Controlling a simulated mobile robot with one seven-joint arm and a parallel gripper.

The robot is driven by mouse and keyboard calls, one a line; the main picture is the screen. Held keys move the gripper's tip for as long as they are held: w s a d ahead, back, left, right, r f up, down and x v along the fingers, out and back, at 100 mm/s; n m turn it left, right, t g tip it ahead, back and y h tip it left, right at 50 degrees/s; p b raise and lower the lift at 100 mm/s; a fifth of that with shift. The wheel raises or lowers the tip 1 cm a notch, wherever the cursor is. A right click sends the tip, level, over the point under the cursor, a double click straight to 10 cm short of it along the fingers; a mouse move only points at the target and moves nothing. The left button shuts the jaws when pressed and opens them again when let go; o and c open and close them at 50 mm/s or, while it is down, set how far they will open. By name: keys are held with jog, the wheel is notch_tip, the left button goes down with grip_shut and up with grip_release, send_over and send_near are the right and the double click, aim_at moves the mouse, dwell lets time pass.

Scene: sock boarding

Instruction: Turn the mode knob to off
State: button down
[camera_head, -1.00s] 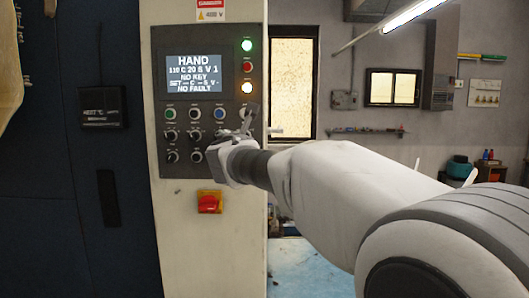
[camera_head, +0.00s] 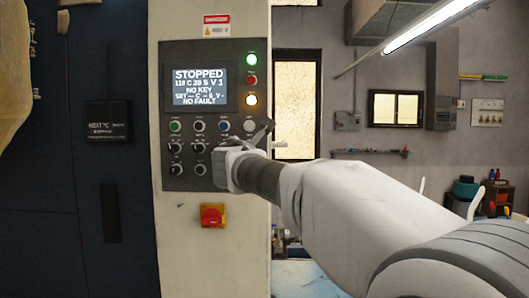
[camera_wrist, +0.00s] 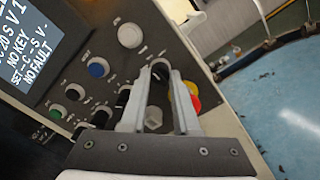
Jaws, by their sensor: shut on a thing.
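The control panel (camera_head: 210,105) is on the cream machine column. Its screen (camera_head: 199,87) reads STOPPED, NO KEY and NO FAULT. My gripper (camera_head: 225,165) is at the panel's lower right edge and hides the knob there in the head view. In the wrist view my gripper (camera_wrist: 159,78) has its two fingers on either side of the dark mode knob (camera_wrist: 159,68), shut on it. The fingers cover part of the knob, so its pointer cannot be read. The label by it is too small to read.
Several other knobs and buttons sit close by, including a white button (camera_wrist: 130,35) and a blue button (camera_wrist: 97,68). A red switch on a yellow plate (camera_head: 212,215) is below the panel. Green, red and amber round fittings line the panel's upper right. Open room lies right of the column.

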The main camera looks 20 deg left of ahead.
jog(key=c, duration=0.7)
grip_release()
jog(key=shift+o, duration=0.2)
jog(key=shift+s, duration=0.1)
jog(key=b+v, duration=0.2)
jog(key=v, duration=1.5)
jog(key=shift+s+b, duration=0.15)
jog(key=shift+b, duration=0.25)
